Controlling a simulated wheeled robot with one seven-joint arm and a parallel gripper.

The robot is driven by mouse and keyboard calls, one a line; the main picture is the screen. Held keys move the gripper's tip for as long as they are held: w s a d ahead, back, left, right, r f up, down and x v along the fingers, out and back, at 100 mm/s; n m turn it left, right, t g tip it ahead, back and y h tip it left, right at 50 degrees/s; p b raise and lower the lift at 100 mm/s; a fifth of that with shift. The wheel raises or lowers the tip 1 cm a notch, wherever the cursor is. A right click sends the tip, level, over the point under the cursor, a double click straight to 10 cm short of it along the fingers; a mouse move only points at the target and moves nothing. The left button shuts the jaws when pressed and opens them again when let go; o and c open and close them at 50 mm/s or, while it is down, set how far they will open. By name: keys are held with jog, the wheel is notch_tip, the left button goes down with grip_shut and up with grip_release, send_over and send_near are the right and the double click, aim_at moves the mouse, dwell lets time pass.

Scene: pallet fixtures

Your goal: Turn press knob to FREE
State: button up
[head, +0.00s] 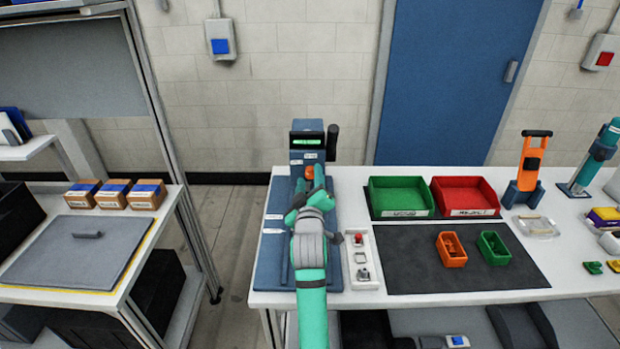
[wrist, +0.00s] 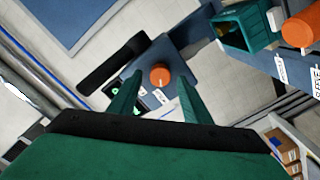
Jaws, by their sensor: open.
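The blue press (head: 306,155) stands at the back left of the white table, with a lit green display and a black lever. Its orange knob (head: 309,173) shows just beyond my gripper (head: 314,188). In the wrist view, a round orange knob (wrist: 160,76) with a pale pointer mark sits on a blue face, ahead of and between the fingertips of my gripper (wrist: 158,92). The fingers are spread and empty, and I see no contact with the knob. The knob's setting labels are not readable.
A black bar (wrist: 113,63) lies left of the knob in the wrist view. A larger orange cylinder (wrist: 297,30) and a teal box (wrist: 243,32) are at upper right. Green (head: 401,197) and red (head: 466,196) bins stand right of the press.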

jog(key=shift+w, duration=0.55)
jog(key=c, duration=1)
jog(key=shift+c, duration=0.2)
jog(key=shift+m, duration=0.3)
jog(key=m, duration=0.5)
jog(key=shift+d+m, duration=0.1)
jog(key=shift+m, duration=0.2)
jog(key=m, duration=0.5)
jog(key=shift+d+m, duration=0.1)
jog(key=shift+m, duration=0.2)
jog(key=shift+f, duration=0.1)
